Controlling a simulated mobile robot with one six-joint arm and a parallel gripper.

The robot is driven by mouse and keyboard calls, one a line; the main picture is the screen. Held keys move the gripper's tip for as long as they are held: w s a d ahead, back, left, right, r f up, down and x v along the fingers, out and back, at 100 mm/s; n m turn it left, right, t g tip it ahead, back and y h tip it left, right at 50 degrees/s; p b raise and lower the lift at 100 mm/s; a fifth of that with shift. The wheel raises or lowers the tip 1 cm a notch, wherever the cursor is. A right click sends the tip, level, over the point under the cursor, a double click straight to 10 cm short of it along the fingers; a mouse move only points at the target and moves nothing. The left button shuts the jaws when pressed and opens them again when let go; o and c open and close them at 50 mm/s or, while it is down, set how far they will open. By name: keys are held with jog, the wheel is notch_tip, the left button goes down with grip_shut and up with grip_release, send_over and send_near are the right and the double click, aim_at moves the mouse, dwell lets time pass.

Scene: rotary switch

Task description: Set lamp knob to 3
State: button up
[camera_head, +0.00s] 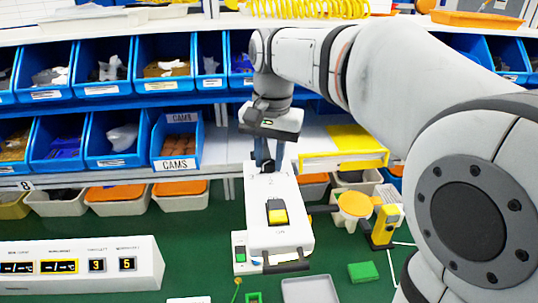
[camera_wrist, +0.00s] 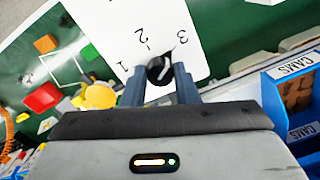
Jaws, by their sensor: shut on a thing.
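The lamp knob (camera_wrist: 156,66) is small, round and black with a pale mark, on a white panel (camera_wrist: 130,25) printed 1, 2 and 3. In the wrist view the mark seems to slant toward the 3 side, but its exact setting is hard to tell. My gripper (camera_wrist: 160,86) has its two dark fingers on either side of the knob, shut on it. In the head view my gripper (camera_head: 266,163) points down at the far end of a white unit (camera_head: 290,236) with a yellow-and-black part (camera_head: 277,212). The knob is hidden there.
Blue bins (camera_head: 110,140) and shelves stand behind, with a CAMS bin (camera_head: 178,145) left of my gripper. A white display box (camera_head: 80,265) is at the front left. A yellow round-topped thing (camera_head: 354,205) stands to the right. Green table shows between them.

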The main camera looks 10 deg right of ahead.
aim_at(270, 162)
jog(key=shift+m, duration=0.5)
jog(key=o, duration=1)
notch_tip(270, 162, up, 8)
jog(key=shift+d+f, duration=0.1)
jog(key=shift+s, duration=0.1)
